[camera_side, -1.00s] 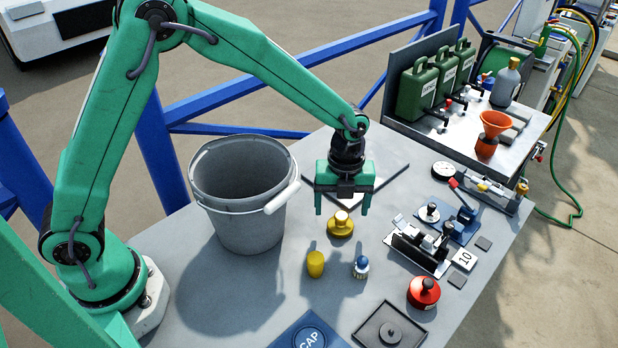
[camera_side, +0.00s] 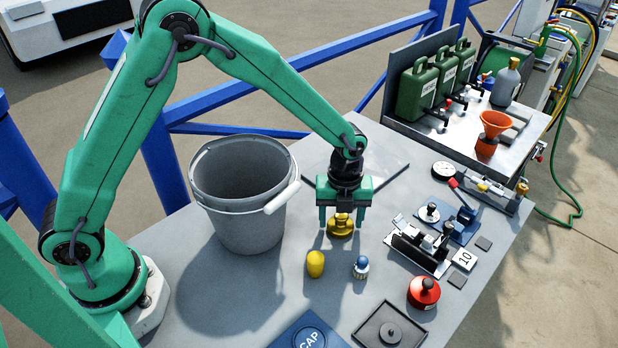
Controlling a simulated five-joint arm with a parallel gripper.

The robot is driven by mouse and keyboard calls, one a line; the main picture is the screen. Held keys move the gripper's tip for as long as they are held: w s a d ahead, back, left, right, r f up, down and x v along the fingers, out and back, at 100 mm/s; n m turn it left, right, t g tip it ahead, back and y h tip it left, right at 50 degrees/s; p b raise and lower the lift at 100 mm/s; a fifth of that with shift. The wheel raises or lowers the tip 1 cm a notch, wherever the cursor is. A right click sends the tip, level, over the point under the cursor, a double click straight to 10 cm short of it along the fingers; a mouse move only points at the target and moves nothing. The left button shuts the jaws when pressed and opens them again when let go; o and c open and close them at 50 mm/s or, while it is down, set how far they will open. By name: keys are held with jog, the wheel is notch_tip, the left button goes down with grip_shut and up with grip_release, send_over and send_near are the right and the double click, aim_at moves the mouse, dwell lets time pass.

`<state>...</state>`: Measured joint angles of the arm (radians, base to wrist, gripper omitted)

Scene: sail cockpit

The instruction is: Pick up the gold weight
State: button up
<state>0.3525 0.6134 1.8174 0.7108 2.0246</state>
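The gold weight (camera_side: 341,227) is a squat brass-coloured piece with a knob on top, standing on the grey table right of the bucket. My gripper (camera_side: 340,222) is directly over it, pointing down. Its two green fingers are spread apart, one on each side of the weight's top. I see a gap between the fingers and the weight. The knob is partly hidden by the gripper body.
A grey bucket (camera_side: 207,199) stands left of the gripper. A yellow cylinder (camera_side: 315,264) and a blue-and-white piece (camera_side: 361,267) stand in front. A red weight (camera_side: 423,292), a dark tray (camera_side: 365,335) and a clamp fixture (camera_side: 414,255) are to the right.

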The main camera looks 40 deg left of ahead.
aim_at(342, 215)
jog(key=c, duration=0.9)
jog(key=shift+o, duration=0.2)
jog(key=shift+r, duration=0.1)
jog(key=shift+r, duration=0.35)
notch_tip(342, 215, up, 3)
jog(key=s+d+r, duration=0.7)
jog(key=s, duration=0.2)
jog(key=shift+d, duration=0.2)
